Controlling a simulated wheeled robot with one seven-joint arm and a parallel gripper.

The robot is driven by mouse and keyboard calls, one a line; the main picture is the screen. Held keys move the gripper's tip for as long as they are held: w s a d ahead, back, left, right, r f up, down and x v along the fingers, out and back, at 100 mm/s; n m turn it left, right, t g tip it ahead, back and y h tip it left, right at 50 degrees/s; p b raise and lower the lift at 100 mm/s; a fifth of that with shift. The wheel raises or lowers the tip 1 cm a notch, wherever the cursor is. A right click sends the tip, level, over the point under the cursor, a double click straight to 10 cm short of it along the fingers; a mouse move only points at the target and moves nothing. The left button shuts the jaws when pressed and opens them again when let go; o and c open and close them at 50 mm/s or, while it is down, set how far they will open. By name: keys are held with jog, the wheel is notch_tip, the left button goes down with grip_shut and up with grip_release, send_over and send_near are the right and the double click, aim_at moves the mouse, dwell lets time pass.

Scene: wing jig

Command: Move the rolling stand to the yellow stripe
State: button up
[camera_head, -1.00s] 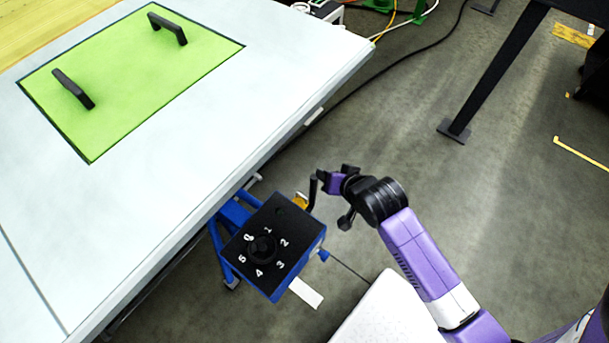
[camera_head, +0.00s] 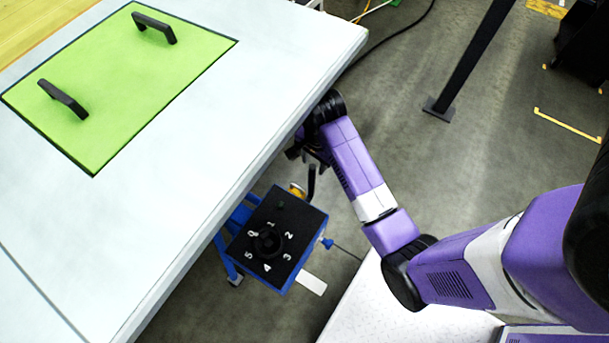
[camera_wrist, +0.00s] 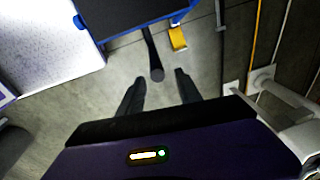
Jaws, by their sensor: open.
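In the head view my gripper (camera_head: 306,155) is by the table edge, partly hidden by my arm. Yellow stripes (camera_head: 567,125) lie on the floor at the right.
The white table (camera_head: 210,130) with a green panel (camera_head: 120,80) fills the left. A black post (camera_head: 475,55) stands at the upper right. Cables lie on the floor at the top.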

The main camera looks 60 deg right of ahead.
aim_at(312, 176)
jog(key=shift+a+r+m+g+y, duration=0.3)
jog(key=shift+a+r+m+g, duration=0.1)
jog(key=shift+m, duration=0.1)
jog(key=shift+f, duration=0.2)
notch_tip(312, 176, down, 7)
jog(key=shift+a+f+b, duration=0.1)
jog(key=shift+f+b, duration=0.1)
jog(key=shift+b, duration=0.3)
grip_shut()
dwell(0.9)
